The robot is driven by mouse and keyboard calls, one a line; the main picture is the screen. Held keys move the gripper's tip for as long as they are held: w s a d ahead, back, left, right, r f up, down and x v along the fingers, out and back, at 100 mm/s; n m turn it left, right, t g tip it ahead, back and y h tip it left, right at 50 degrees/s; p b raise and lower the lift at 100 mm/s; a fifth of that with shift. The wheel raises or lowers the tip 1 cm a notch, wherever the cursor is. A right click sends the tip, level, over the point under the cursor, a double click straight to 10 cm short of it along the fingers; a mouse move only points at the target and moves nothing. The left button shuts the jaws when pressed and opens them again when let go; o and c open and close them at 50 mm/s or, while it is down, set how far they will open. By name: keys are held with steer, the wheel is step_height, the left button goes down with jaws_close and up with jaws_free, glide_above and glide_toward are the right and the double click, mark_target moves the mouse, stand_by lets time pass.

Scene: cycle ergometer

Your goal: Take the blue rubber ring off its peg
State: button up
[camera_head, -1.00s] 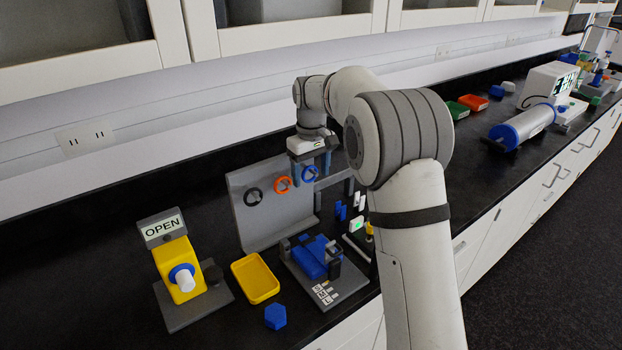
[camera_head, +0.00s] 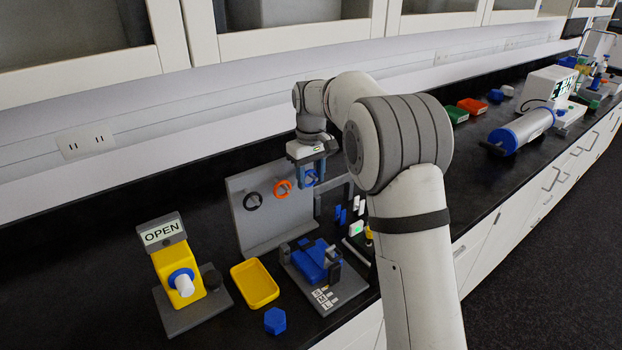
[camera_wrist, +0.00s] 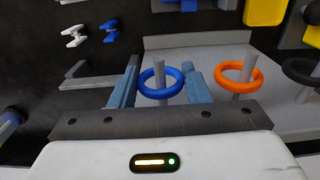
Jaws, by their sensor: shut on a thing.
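The blue rubber ring (camera_head: 309,184) hangs at the right end of a row of rings on a grey upright board (camera_head: 262,232). In the wrist view the blue ring (camera_wrist: 160,97) is between my two fingers, and its grey peg (camera_wrist: 160,69) still passes through it. My gripper (camera_head: 311,176) reaches down from above and is shut on the blue ring at its two sides. The gripper (camera_wrist: 160,82) hides part of the ring's outer edges.
An orange ring (camera_wrist: 237,91) and a black ring (camera_wrist: 300,80) hang on neighbouring pegs to the ring's left in the head view. A yellow tray (camera_head: 237,273), a blue hexagonal block (camera_head: 275,321) and a fixture with a blue block (camera_head: 312,263) stand in front of the board.

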steer(key=shift+c, duration=0.4)
stand_by(0.3)
steer(key=shift+s+r+t+y+b, duration=0.15)
steer(key=shift+r+t+y+b, duration=0.15)
steer(key=shift+b, duration=0.4)
stand_by(0.4)
steer(key=shift+d+f, duration=0.1)
stand_by(0.6)
steer(key=shift+s+d+b, duration=0.3)
steer(key=shift+s+b, duration=0.1)
steer(key=shift+s, duration=0.1)
steer(key=shift+s+d+b, duration=0.3)
steer(key=shift+s+d, duration=0.05)
steer(key=shift+s, duration=0.25)
steer(key=shift+s+d+b, duration=0.25)
steer(key=shift+s+d, duration=0.1)
steer(key=shift+s, duration=0.2)
steer(key=shift+s+d+b, duration=0.35)
steer(key=shift+s+d, duration=0.15)
steer(key=shift+s, duration=0.2)
steer(key=shift+s+d+b, duration=0.35)
steer(key=shift+s+d, duration=0.1)
steer(key=shift+s, duration=0.25)
